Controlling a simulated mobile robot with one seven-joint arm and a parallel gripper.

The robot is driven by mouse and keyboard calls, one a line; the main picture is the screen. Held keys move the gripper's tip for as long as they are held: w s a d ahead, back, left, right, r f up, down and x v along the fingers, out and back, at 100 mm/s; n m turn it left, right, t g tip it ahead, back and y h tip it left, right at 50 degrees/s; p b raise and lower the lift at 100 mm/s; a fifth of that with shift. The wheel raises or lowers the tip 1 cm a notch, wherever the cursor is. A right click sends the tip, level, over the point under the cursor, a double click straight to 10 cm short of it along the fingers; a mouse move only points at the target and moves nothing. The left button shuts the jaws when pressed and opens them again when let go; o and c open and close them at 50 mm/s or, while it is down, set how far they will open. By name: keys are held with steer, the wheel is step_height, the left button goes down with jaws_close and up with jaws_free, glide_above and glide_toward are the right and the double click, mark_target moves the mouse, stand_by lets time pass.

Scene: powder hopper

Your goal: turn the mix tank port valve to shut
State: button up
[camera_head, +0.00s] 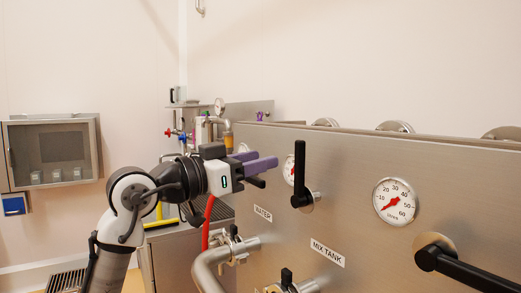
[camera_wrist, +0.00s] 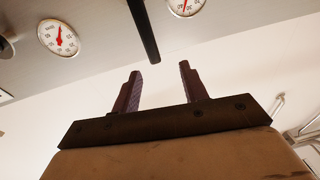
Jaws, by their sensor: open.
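An upright black lever handle (camera_head: 300,172) stands on the steel panel, on a round mount at its lower end. The MIX TANK label (camera_head: 327,253) is below it and to the right; the WATER label (camera_head: 263,213) is to its left. A second black handle (camera_head: 470,268) at the lower right lies nearly level, sloping down to the right. I cannot tell for sure which handle is the mix tank port valve. My gripper (camera_head: 268,163), with purple fingers, is open and empty, left of the upright handle. In the wrist view a black handle (camera_wrist: 143,28) ends just beyond the gap between the fingers (camera_wrist: 160,78).
A dial gauge (camera_head: 396,202) sits between the handles, and another (camera_head: 289,170) is partly hidden behind the upright handle. Steel pipework (camera_head: 215,262) and a red hose (camera_head: 208,222) run below my gripper. A wall cabinet (camera_head: 52,152) is far left.

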mark_target(296, 162)
steer(key=shift+g, duration=0.9)
steer(key=shift+s+f+p+x, duration=0.1)
steer(key=shift+f+p+x, duration=0.1)
steer(key=shift+x, duration=1.45)
steer(key=shift+s+f+p+x, duration=0.1)
steer(key=shift+f+p+x, duration=0.1)
steer(key=shift+x, duration=1.5)
steer(key=shift+f+p+x, duration=0.1)
steer(key=shift+f+x, duration=0.1)
steer(key=shift+x, duration=1.45)
steer(key=shift+d, duration=0.2)
jaws_close()
steer(key=m+b, duration=0.1)
steer(key=s+d+m, duration=0.1)
steer(key=m, duration=0.1)
steer(key=shift+s+d+f+b, duration=0.1)
steer(key=shift+s+f+b, duration=0.15)
steer(key=shift+f+b, duration=0.15)
steer(key=shift+s+d+m, duration=0.35)
steer(key=shift+s+m, duration=0.25)
steer(key=shift+m, duration=0.5)
